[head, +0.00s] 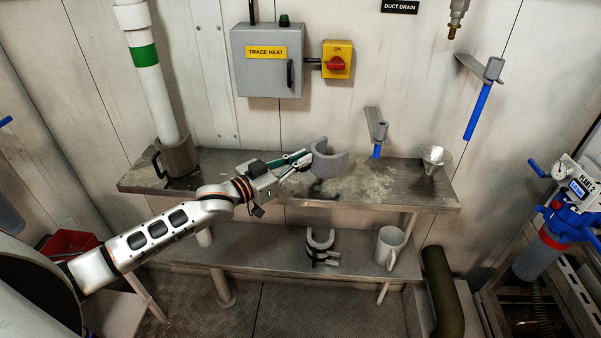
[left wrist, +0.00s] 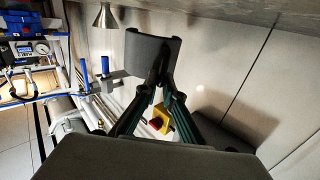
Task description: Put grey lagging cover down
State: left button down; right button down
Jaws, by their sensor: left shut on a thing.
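The grey lagging cover (head: 331,167) is a C-shaped shell, its opening facing up in the head view. My left gripper (head: 306,159) is shut on its left side and holds it over the middle of the steel bench (head: 225,185). In the left wrist view the cover (left wrist: 153,51) sits at the fingertips (left wrist: 161,82) as a dark curved plate. I cannot tell whether its underside touches the bench top. My right gripper is in neither view.
A funnel (head: 435,159) stands at the bench's right end, and a pipe with a brown cuff (head: 178,160) at its left. A blue-handled valve (head: 377,140) is behind. The lower shelf (head: 265,252) holds a grey clip (head: 320,240) and a mug (head: 389,246).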

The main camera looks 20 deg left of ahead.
aim_at(301, 171)
pick_arm(q)
notch_tip(301, 171, down, 4)
jog(key=shift+f, duration=0.1)
jog(key=c, duration=2.2)
grip_release()
jog(key=shift+o, duration=0.2)
jog(key=shift+s, duration=0.1)
jog(key=v, duration=1.2)
jog(key=s+d+f+n+g+y, duration=0.1)
jog(key=s+d+f, duration=0.4)
jog(key=s+f, duration=0.5)
jog(key=s+d+f+g+y, duration=0.4)
jog(key=s+f, duration=0.7)
jog(key=f, duration=0.4)
jog(key=shift+d+f+n+y+b, duration=0.3)
jog(key=shift+d+f+n, duration=0.1)
jog(key=shift+d, duration=0.2)
